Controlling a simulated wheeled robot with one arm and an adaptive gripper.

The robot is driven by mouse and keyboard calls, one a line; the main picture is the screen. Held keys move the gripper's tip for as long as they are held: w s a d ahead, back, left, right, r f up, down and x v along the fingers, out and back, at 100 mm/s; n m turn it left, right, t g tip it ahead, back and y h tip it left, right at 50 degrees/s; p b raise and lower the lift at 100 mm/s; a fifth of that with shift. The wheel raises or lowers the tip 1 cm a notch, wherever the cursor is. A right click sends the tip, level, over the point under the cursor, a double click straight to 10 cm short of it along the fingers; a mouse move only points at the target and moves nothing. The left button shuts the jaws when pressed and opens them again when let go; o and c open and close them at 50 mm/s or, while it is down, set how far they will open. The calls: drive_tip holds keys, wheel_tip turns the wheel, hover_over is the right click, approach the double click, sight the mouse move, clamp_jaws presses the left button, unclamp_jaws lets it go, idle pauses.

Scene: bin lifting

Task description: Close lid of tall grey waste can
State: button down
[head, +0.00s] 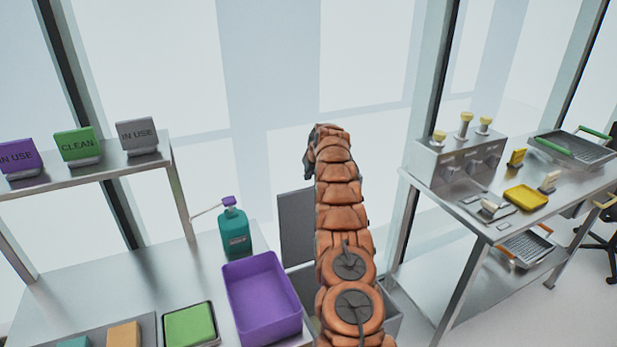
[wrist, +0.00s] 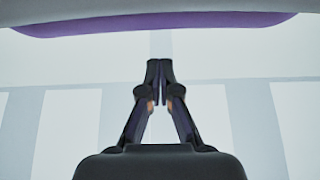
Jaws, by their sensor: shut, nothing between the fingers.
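The tall grey waste can (head: 388,312) stands on the floor between the two tables, mostly hidden behind my arm in the head view. Its dark grey lid (head: 296,228) is open and stands upright at the left of my arm. My gripper shows in the wrist view (wrist: 159,72), its fingertips together with nothing between them. In the head view my raised arm hides most of it, so its exact distance from the lid is hard to tell.
The left table holds a purple tub (head: 262,296), a teal pump bottle (head: 235,234) and a green sponge (head: 189,326), with signs on a shelf above. The right steel table carries a grey unit with yellow-topped knobs (head: 455,160) and a yellow tray (head: 526,197). Glass panels stand behind.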

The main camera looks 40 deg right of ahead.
drive_tip(key=shift+s+a+f+b, duration=0.2)
drive_tip(key=shift+s+b, duration=0.15)
drive_tip(key=shift+s, duration=0.2)
drive_tip(key=shift+s+a+f+b, duration=0.1)
drive_tip(key=shift+s+a+b, duration=0.1)
drive_tip(key=shift+s+b, duration=0.25)
drive_tip(key=shift+s+a+f+b, duration=0.1)
drive_tip(key=shift+s+a+b, duration=0.15)
drive_tip(key=shift+s, duration=0.35)
drive_tip(key=shift+s, duration=0.1)
drive_tip(key=shift+b, duration=0.4)
